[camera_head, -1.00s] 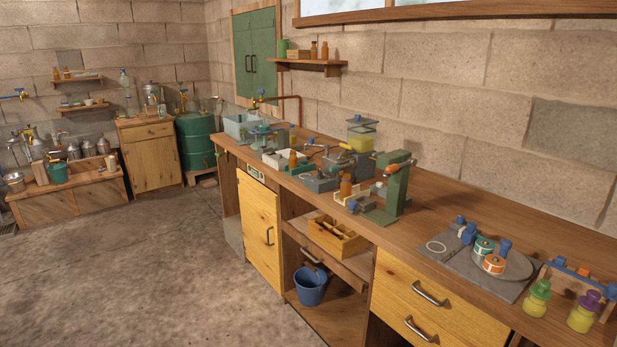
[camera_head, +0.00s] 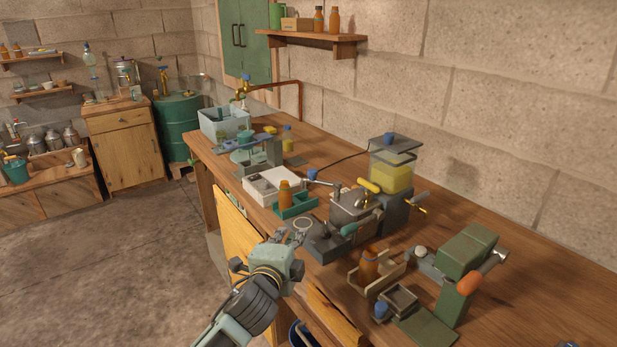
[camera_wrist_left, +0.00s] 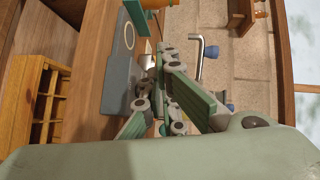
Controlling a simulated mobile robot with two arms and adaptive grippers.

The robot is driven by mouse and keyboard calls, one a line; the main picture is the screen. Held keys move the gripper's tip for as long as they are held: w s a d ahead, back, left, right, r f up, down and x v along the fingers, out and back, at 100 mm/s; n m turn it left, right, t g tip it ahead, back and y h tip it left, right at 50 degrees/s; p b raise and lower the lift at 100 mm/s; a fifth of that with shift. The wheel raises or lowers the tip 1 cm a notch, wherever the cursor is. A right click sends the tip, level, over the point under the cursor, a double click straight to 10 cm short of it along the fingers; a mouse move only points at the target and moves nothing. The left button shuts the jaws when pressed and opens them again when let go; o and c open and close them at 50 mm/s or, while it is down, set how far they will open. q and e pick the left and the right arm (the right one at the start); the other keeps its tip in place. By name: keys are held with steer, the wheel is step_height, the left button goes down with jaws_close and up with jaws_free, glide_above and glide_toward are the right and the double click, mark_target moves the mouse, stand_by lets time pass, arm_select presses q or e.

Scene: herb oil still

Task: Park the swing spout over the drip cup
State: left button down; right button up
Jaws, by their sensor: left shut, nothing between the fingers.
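A bent metal tube (camera_head: 325,181), which looks like the swing spout, reaches left from the grey metal pot (camera_head: 352,208) on the bench. What looks like the same tube shows in the left wrist view (camera_wrist_left: 199,58). A grey base plate (camera_head: 332,251) with a pale ring mark (camera_head: 303,224) lies in front of the pot. A small dark round thing (camera_head: 322,230) on the plate may be the drip cup; I cannot tell.
A green tray with an orange bottle (camera_head: 286,194) stands behind the plate. A tank of yellow liquid (camera_head: 391,176) is behind the pot. A wooden tray with a bottle (camera_head: 369,266) and a green press (camera_head: 463,270) stand to the right.

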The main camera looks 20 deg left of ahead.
arm_select(q)
step_height(320, 180, up, 9)
steer(key=s+d+m+t, duration=0.1)
steer(key=t, duration=0.1)
steer(key=p, duration=0.2)
glide_toward(311, 173)
steer(key=w, duration=0.5)
steer(key=shift+w+a+r, duration=0.1)
steer(key=shift+w, duration=0.95)
arm_select(e)
steer(key=shift+s+r, duration=0.25)
steer(key=shift+r, duration=0.95)
arm_select(q)
steer(key=shift+a+m, duration=0.1)
steer(key=shift+m, duration=0.2)
arm_select(e)
steer(key=shift+s+r, duration=0.1)
